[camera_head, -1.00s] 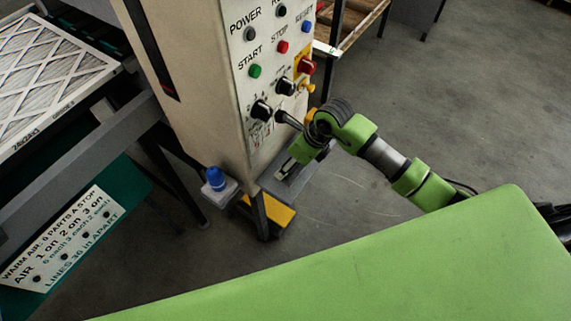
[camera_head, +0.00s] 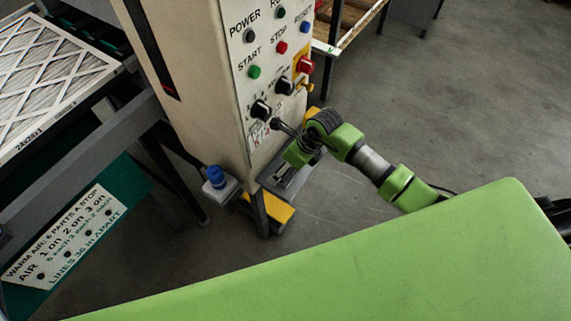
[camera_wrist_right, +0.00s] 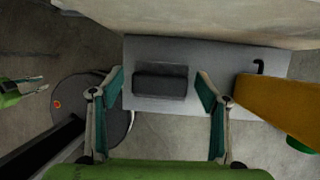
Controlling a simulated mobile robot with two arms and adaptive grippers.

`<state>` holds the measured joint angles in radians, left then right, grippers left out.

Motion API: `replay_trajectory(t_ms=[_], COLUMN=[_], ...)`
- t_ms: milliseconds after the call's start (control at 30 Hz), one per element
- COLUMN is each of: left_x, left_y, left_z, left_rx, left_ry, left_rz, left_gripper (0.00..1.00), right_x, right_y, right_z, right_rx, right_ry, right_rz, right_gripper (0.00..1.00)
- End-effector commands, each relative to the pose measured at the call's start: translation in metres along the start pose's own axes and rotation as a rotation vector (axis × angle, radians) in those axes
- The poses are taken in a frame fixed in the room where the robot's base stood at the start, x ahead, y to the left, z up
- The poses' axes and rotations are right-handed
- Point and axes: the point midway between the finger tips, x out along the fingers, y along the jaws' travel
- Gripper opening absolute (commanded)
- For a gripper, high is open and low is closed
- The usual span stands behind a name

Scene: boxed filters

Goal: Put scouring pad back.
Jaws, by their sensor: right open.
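A dark grey block, apparently the scouring pad (camera_wrist_right: 160,82), lies on a grey shelf (camera_wrist_right: 220,62) in the right wrist view. My right gripper (camera_wrist_right: 161,82) is open, with one finger on each side of the block. A gap shows on both sides, so it is not gripped. In the head view my right gripper (camera_head: 289,168) is at the small shelf on the control cabinet's lower front, and the pad cannot be made out there. A green arm tip with thin fingers, probably my left gripper (camera_wrist_right: 42,83), shows at the wrist view's left edge; its opening is unclear.
The control cabinet (camera_head: 215,80) with buttons and knobs rises behind the shelf. A blue-capped item (camera_head: 215,177) sits on a small bracket left of it. A yellow object (camera_wrist_right: 285,105) stands close right of the gripper. A framed filter (camera_head: 45,75) lies on the conveyor at left.

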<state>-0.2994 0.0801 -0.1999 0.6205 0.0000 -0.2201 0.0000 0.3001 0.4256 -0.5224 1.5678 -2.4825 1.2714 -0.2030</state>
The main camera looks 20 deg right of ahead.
Motion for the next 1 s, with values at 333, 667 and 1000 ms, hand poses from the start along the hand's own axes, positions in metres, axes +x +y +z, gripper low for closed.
replay_trajectory(t_ms=[333, 667, 1000], left_x=[0.005, 0.013, 0.014], left_y=[0.0, 0.001, 0.001], left_z=[0.001, 0.002, 0.002], left_rx=[0.0, 0.0, 0.0], left_ry=[0.0, -0.001, -0.001], left_rz=[0.0, 0.001, 0.001], left_gripper=[0.25, 0.25, 0.25], right_x=[-0.043, -0.105, -0.121], right_y=[-0.003, -0.001, 0.0], right_z=[0.0, 0.0, 0.0], right_rx=[-0.003, -0.002, 0.0], right_ry=[-0.003, -0.002, 0.0], right_rz=[-0.005, -0.003, 0.0], right_gripper=[0.69, 0.69, 0.69])
